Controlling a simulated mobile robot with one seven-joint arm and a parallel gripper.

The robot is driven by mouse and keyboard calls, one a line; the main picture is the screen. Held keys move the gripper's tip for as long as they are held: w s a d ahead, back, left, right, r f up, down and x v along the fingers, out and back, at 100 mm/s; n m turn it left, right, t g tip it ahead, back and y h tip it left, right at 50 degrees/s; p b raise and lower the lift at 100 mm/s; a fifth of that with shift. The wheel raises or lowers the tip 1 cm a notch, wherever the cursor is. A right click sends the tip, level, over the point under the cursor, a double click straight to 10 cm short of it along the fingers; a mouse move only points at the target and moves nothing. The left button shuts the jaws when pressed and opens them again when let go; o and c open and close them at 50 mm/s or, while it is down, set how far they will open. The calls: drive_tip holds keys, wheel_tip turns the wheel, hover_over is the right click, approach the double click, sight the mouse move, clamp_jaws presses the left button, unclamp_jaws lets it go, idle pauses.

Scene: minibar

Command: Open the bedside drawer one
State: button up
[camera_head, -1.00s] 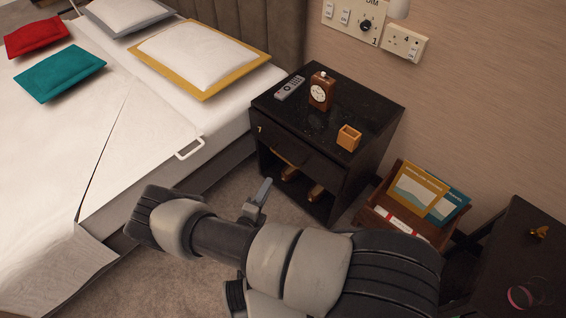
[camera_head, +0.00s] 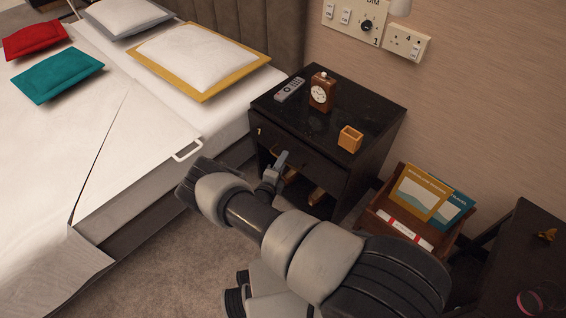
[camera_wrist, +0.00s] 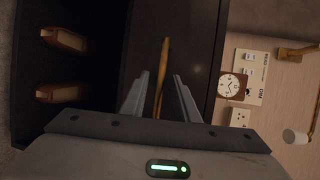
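The bedside drawer one (camera_head: 312,163) is the dark front with a small "1" label, under the top of the black bedside table (camera_head: 325,127). It looks closed. Its long brass handle (camera_wrist: 164,62) shows in the wrist view, and my gripper partly covers it in the head view. My gripper (camera_head: 281,160) is in front of the drawer. In the wrist view my gripper (camera_wrist: 161,77) is open, with one finger on each side of the handle and a gap to both. Whether the fingertips reach the handle's depth I cannot tell.
A remote (camera_head: 289,90), a clock (camera_head: 322,92) and a small orange box (camera_head: 350,139) stand on the table. Brown wooden items (camera_wrist: 62,93) lie in the open shelf below. The bed (camera_head: 105,140) is at left, a magazine rack (camera_head: 385,209) at right.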

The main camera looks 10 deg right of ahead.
drive_tip(key=shift+w+d, duration=0.2)
drive_tip(key=shift+w, duration=0.1)
clamp_jaws()
drive_tip(key=shift+s, duration=0.1)
